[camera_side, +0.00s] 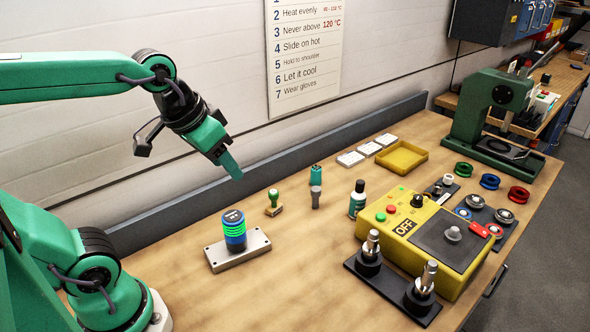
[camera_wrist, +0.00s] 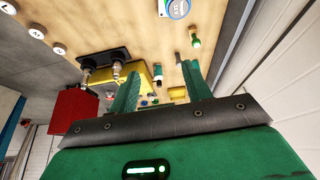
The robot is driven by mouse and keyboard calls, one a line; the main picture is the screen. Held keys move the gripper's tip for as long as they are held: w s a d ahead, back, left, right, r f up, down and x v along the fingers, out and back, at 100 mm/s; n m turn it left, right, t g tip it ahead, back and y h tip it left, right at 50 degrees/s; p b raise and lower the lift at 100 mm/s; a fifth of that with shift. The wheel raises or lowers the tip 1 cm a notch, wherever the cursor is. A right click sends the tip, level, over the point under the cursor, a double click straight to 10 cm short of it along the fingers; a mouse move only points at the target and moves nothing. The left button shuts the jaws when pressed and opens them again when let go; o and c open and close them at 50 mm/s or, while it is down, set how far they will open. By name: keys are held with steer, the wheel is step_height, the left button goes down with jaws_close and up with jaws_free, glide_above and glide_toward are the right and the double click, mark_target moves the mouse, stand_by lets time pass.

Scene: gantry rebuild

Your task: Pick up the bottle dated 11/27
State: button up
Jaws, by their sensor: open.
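A small bottle (camera_side: 357,199) with a black cap and a green label stands upright on the bench, left of the yellow control box. I cannot read a date on it. It appears small in the wrist view (camera_wrist: 158,72), between my fingers in the picture but well beyond them. My gripper (camera_side: 236,173) is open and empty. It hangs above the bench at the back left, apart from the bottle. Its two green fingers spread wide in the wrist view (camera_wrist: 164,70).
A blue-green banded cylinder sits on a metal plate (camera_side: 240,255).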

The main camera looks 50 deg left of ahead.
steer(key=w+d+r+g, duration=0.1)
steer(key=w+r, duration=0.1)
steer(key=w, duration=0.8)
steer(key=n+g, duration=0.3)
steer(key=g, duration=0.1)
glide_above(359, 190)
steer(key=f, duration=1.6)
steer(key=shift+a+f, duration=0.2)
steer(key=shift+a, duration=0.05)
steer(key=shift+w+f, duration=0.2)
steer(key=shift+f, duration=0.25)
steer(key=shift+w+f, duration=0.15)
steer(key=shift+f, duration=1.8)
steer(key=shift+w+f, duration=0.1)
steer(key=shift+f, duration=1.85)
steer(key=c, duration=0.8)
